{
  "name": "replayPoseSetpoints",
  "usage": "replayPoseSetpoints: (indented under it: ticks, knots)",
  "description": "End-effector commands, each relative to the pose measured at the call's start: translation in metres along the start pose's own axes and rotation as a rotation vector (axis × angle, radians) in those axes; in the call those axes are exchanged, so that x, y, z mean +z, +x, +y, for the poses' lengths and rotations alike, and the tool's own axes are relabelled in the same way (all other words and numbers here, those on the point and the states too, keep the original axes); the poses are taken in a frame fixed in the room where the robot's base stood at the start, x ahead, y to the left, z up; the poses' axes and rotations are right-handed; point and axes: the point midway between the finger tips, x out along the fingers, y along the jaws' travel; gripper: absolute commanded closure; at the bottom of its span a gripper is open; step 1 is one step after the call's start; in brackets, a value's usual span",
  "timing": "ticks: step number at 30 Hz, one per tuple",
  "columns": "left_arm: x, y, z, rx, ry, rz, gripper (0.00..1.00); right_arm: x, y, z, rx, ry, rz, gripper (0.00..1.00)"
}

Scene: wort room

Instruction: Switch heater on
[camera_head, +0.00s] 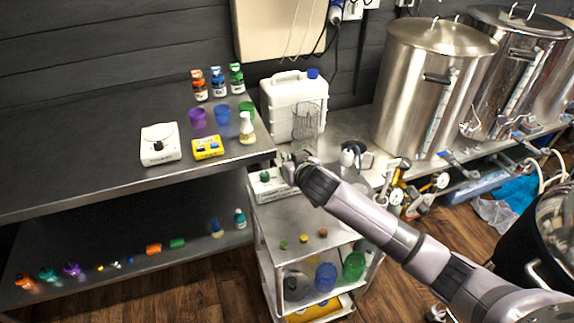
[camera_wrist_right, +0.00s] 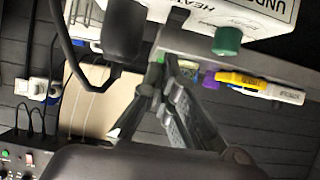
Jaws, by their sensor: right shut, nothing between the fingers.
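The heater control is a white box (camera_head: 270,187) with a green knob (camera_head: 264,176), on the top shelf of the metal cart in the head view. In the right wrist view, the white box (camera_wrist_right: 262,14) shows at the top with part of the word "HEAT" and the green knob (camera_wrist_right: 227,40) beside it. My right gripper (camera_head: 290,166) is just right of the knob in the head view, shut and empty. Its fingers (camera_wrist_right: 166,62) appear left of the knob in the wrist view. I cannot tell whether they touch the box. My left gripper is not in view.
Behind the gripper stand a white canister (camera_head: 285,95), a wire basket (camera_head: 306,122) and a kettle (camera_head: 353,156). A second white box with a black knob (camera_head: 160,144) sits on the left shelf. Steel kettles (camera_head: 430,85) stand at right.

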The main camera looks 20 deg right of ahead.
Motion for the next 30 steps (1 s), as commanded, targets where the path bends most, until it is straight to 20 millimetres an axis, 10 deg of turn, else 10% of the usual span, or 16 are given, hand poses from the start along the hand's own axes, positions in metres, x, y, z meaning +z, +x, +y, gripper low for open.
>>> replayPoseSetpoints:
  ticks: [20,30]
  knots:
    - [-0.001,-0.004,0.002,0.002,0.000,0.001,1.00,0.020,0.018,0.000,0.000,0.000,-0.007,1.00]
    - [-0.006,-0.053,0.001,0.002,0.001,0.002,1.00,0.015,0.026,0.000,0.003,0.002,-0.168,1.00]
